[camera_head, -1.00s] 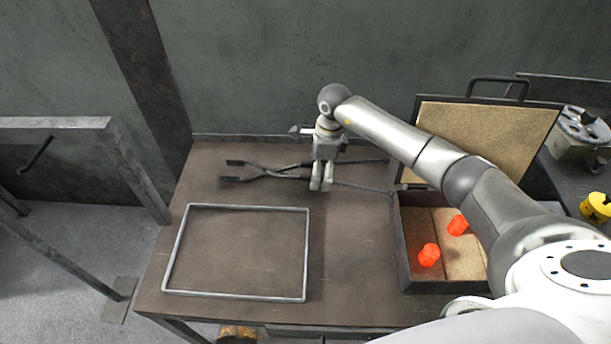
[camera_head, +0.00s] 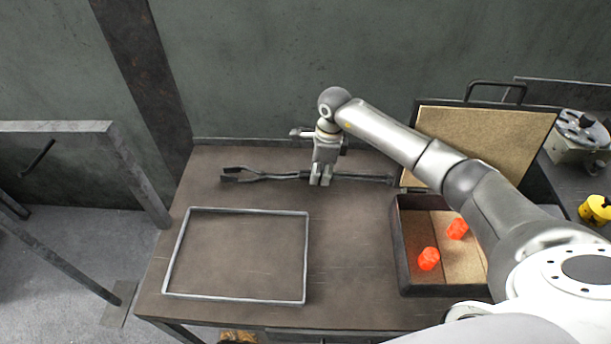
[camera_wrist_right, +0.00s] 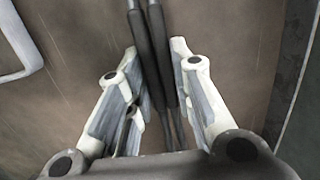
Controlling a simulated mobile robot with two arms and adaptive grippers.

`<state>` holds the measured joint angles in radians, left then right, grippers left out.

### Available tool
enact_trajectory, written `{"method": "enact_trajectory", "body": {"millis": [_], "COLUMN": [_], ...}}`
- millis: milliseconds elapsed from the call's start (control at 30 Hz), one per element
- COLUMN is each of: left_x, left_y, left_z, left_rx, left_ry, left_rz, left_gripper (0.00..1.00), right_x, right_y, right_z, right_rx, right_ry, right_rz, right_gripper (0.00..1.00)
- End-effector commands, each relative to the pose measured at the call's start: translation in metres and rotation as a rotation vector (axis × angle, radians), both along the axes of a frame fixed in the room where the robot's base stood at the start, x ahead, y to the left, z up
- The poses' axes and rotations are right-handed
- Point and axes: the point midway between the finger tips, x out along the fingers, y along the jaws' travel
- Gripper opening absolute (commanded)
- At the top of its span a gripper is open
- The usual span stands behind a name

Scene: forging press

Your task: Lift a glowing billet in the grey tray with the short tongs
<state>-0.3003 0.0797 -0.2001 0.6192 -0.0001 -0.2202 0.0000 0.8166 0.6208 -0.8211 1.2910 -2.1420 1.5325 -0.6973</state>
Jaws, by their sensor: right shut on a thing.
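The dark short tongs (camera_head: 265,176) lie across the back of the table, jaws to the left and handles to the right. My right gripper (camera_head: 320,181) points down and is shut on the tongs' handles. In the right wrist view the two handles (camera_wrist_right: 147,40) run close together between the gripper's fingers (camera_wrist_right: 155,100). Two glowing orange billets (camera_head: 428,259) (camera_head: 457,229) sit apart in an open, tan-lined dark box (camera_head: 403,255) at the right. A thin grey rectangular rim (camera_head: 236,210), seemingly the grey tray, lies empty at the front left. My left gripper is out of view.
The box's tan-lined lid (camera_head: 480,135) stands open behind it. The brown table (camera_head: 345,255) is bare between the rim and the box. A grey wall is close behind the table. A metal frame (camera_head: 140,175) stands at the left. A yellow object (camera_head: 594,209) is at the far right.

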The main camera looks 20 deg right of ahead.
Motion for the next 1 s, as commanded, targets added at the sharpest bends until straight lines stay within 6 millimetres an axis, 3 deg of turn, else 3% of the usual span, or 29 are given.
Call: {"method": "enact_trajectory", "body": {"millis": [167,1000], "left_x": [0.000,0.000], "left_y": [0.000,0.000], "left_z": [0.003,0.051], "left_rx": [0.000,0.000], "left_ry": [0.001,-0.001], "left_rz": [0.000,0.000], "left_gripper": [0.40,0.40], "right_x": [-0.003,-0.001], "right_y": [0.001,0.000], "right_z": [0.001,0.084], "right_rx": [0.000,-0.001], "right_ry": [0.009,0.001], "right_rz": [0.003,0.001], "right_gripper": [0.00,0.00]}}
